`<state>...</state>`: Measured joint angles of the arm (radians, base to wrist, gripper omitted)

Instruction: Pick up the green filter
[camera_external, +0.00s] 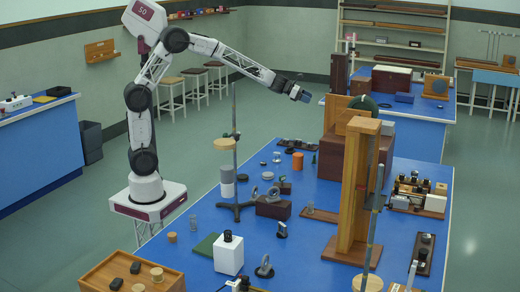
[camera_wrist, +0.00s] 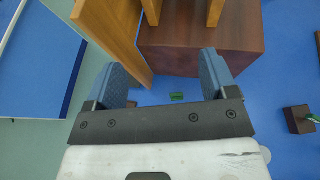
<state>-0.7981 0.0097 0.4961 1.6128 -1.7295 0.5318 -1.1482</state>
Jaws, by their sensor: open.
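A small flat green piece, likely the green filter (camera_wrist: 177,97), lies on the blue table in the wrist view, seen between my fingers near the front of a brown wooden box. I cannot pick it out surely in the external view. My gripper (camera_external: 299,94) is high above the far part of the table in the external view, pointing down to the right. In the wrist view its two blue fingers (camera_wrist: 163,70) are wide apart with nothing between them; the green piece is well below.
The brown wooden box (camera_wrist: 200,52) and a tall wooden frame (camera_external: 356,190) stand close by. A dark block with a green-topped piece (camera_wrist: 299,119) is at right in the wrist view. The blue table (camera_external: 300,238) is crowded with instruments, including a thin stand (camera_external: 235,170).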

